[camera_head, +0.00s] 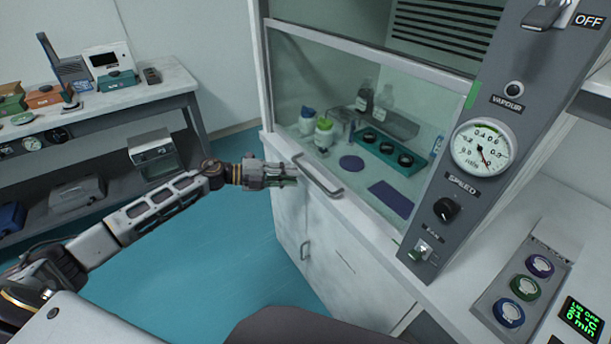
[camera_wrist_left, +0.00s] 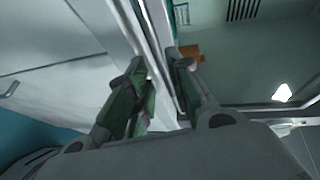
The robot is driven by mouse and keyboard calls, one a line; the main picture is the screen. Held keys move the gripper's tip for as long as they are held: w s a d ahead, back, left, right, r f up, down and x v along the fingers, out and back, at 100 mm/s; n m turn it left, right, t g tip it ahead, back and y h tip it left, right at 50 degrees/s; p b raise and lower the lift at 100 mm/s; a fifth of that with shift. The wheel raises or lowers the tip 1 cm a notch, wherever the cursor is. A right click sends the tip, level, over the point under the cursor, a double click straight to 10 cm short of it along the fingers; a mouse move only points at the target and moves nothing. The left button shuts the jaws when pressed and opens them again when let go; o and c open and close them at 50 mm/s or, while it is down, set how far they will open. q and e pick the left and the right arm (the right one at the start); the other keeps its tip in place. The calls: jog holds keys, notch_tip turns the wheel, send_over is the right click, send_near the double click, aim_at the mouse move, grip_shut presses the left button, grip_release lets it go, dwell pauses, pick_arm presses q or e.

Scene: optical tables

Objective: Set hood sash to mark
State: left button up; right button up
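The fume hood sash (camera_head: 385,110) is a clear greenish pane with a pale top rail. It appears lowered, with its bottom edge near the hood's front ledge. Its grey bar handle (camera_head: 322,182) sits at the lower edge. A green mark (camera_head: 472,95) shows on the side post, near the right end of the top rail. My left gripper (camera_head: 296,174) is just left of the handle. In the left wrist view, its green-padded fingers (camera_wrist_left: 160,75) are apart, with a pale upright edge behind the gap. I cannot tell whether they touch the handle. My right gripper is out of view.
Behind the glass are bottles (camera_head: 324,132), a teal rack (camera_head: 388,152) and a purple mat (camera_head: 391,198). The grey control panel (camera_head: 470,190) with a gauge and knob stands right. A side bench (camera_head: 150,92) holds instruments at left. The blue floor between is clear.

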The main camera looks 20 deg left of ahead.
aim_at(308, 175)
pick_arm(q)
jog(key=shift+x, duration=2.65)
grip_shut()
